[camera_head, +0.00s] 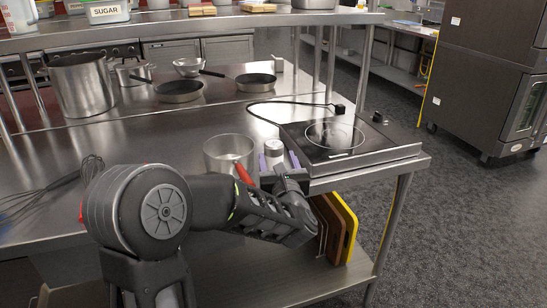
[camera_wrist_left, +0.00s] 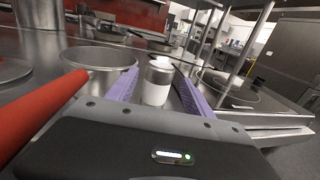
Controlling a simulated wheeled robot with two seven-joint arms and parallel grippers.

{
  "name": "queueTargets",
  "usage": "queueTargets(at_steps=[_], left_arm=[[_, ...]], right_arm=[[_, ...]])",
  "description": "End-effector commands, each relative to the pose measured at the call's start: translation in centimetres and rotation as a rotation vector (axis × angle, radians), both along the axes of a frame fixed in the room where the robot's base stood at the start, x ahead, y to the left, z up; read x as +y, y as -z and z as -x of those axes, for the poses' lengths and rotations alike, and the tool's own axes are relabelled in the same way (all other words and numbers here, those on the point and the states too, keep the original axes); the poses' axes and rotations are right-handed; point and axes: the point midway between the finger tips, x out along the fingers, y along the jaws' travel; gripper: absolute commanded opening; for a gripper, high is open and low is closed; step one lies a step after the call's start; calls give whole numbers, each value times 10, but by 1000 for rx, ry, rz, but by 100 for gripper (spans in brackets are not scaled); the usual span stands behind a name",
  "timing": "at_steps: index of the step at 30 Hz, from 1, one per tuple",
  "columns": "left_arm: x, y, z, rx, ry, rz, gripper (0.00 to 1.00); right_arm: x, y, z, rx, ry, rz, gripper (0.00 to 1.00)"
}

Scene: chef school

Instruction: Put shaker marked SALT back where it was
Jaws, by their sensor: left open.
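My arm hides the shaker's lower part in the head view. My right gripper is not in view.
The open steel pot (camera_head: 228,150) is close left of the shaker, with a red handle (camera_head: 243,173) in front. An induction hob (camera_head: 335,137) stands to the right. Pans (camera_head: 180,90), a tall pot (camera_head: 84,85) and a whisk (camera_head: 45,190) are elsewhere. Cutting boards (camera_head: 335,228) stand below.

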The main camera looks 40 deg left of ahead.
Motion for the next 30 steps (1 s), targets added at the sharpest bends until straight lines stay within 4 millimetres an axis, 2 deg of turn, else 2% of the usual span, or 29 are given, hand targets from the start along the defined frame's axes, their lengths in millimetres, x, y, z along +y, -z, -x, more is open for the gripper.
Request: queueTargets(at_steps=[9, 20, 30], left_arm=[[17, 1, -18, 4, 0, -1, 60], [20, 1, -21, 4, 1, -1, 60], [50, 3, -53, 5, 1, -2, 60]], right_arm=[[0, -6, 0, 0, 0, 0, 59], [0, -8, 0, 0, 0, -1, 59], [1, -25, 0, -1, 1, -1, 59]])
